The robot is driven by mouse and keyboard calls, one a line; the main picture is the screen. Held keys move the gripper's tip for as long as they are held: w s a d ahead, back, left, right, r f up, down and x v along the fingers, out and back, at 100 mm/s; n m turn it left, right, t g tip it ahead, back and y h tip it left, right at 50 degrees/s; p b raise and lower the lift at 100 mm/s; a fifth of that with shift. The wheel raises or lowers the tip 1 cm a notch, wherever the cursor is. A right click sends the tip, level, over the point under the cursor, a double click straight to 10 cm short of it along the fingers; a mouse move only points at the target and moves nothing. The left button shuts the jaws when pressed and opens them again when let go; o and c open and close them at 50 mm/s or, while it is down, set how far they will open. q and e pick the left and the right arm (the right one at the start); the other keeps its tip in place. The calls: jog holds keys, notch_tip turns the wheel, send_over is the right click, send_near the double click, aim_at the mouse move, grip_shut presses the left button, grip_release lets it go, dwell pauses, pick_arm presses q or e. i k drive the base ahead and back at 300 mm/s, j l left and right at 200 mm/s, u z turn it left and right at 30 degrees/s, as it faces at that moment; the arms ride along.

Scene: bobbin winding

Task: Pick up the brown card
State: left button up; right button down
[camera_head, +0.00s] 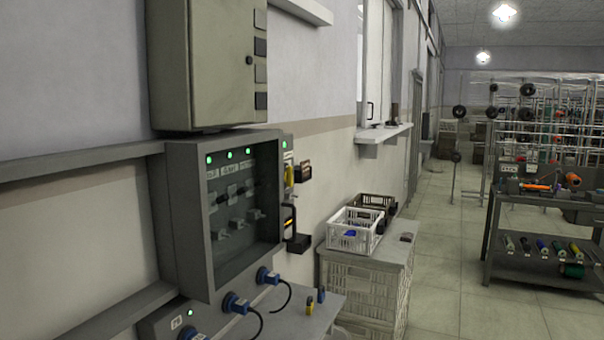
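I cannot make out the brown card for certain. A small dark brownish item (407,237) lies on the top of the pale crate stack at the right end, too small to identify. Dark wall holders (303,171) hang right of the electrical panel, and what they hold is unclear. Neither of my grippers is in view.
The grey electrical panel (178,210) with green lights juts from the left wall. White (357,243) and dark (376,202) baskets stand on the crate stack (362,290). A grey workbench (543,200) with spools stands right. The tiled aisle floor (450,240) between is clear.

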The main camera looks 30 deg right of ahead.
aim_at(305, 165)
jog(key=i+l+z, duration=0.65)
jog(key=z, duration=0.3)
jog(key=i+l+z, duration=0.15)
jog(key=i+z, duration=0.2)
jog(key=i+l+z, duration=0.1)
jog(key=i+z, duration=0.95)
jog(key=i, duration=0.25)
jog(key=i+z, duration=0.3)
jog(key=i, duration=0.25)
jog(key=i+l+u, duration=0.1)
jog(key=i+u, duration=0.4)
jog(key=i+l+u, duration=0.3)
jog(key=u, duration=0.15)
jog(key=i+l+u, duration=0.15)
jog(key=u, duration=0.25)
jog(key=i+l+u, duration=0.25)
jog(key=u, duration=0.2)
jog(key=i+l+u, duration=0.2)
jog(key=u, duration=0.2)
jog(key=i+l+u, duration=0.1)
jog(key=l+u, duration=0.6)
jog(key=u, duration=0.15)
jog(key=i+l+u, duration=0.15)
jog(key=l, duration=0.25)
